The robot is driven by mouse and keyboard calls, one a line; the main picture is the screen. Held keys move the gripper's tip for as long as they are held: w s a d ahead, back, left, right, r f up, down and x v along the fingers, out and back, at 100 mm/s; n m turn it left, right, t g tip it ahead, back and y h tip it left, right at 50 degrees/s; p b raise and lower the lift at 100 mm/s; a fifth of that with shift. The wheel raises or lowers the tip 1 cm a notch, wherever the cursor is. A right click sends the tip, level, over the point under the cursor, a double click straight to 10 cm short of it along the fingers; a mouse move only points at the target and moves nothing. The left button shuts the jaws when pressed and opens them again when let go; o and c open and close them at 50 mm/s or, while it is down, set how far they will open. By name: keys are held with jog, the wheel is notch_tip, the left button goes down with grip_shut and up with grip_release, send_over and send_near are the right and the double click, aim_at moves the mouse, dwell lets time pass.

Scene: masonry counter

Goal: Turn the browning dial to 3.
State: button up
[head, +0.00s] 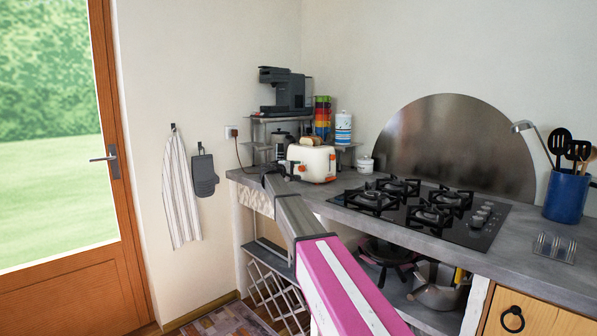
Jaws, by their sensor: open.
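A cream toaster (316,161) with orange parts stands on the grey counter, with bread showing in its top slots. Small orange parts show low on its front and at its left end; I cannot tell which is the browning dial, and its numbers are too small to read. My arm reaches from the bottom of the head view up to the toaster's left end. My gripper (277,170) is small and dark there, open, close beside the toaster's left end. I cannot tell whether it touches the toaster.
A gas hob (425,210) lies to the right. A small white lidded pot (365,164) stands between.

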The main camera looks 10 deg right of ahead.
jog(key=v, duration=0.8)
jog(key=shift+s+a+r, duration=0.1)
jog(key=shift+s+a, duration=0.1)
jog(key=shift+s, duration=0.05)
jog(key=shift+a, duration=0.1)
